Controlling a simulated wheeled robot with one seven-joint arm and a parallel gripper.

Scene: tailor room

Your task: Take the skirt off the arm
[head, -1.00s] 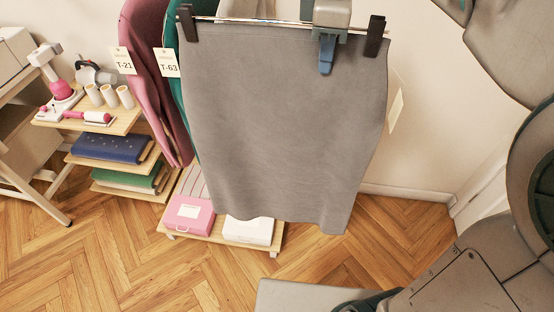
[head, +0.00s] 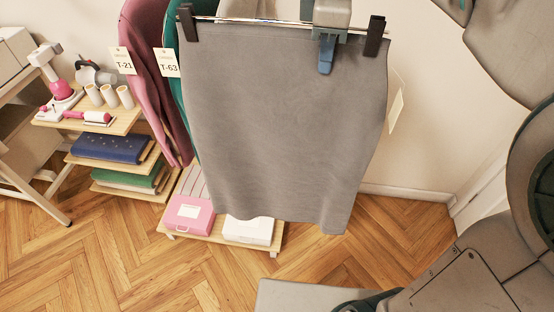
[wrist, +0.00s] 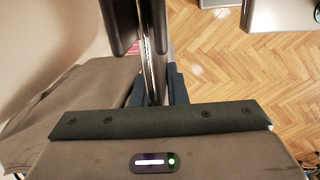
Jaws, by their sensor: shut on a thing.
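The grey skirt (head: 280,120) hangs upright from a hanger with a metal bar (head: 262,21) and two black clips at its waist corners. A pale tag (head: 397,108) shows at its right edge. My gripper (head: 327,58) is at the top of the skirt, right of its middle, shut on the hanger bar, with a blue fingertip in front of the cloth. In the wrist view, the bar (wrist: 150,65) runs between the fingers, and grey cloth (wrist: 85,95) lies to the left. The hanger's top and the arm that bears it are out of view.
A pink garment (head: 150,70) tagged T-21 and a green one (head: 183,90) tagged T-63 hang close to the skirt's left. A low shelf with a pink box (head: 188,218) and a white box (head: 248,231) stands below. The wood floor (head: 400,225) to the right is clear.

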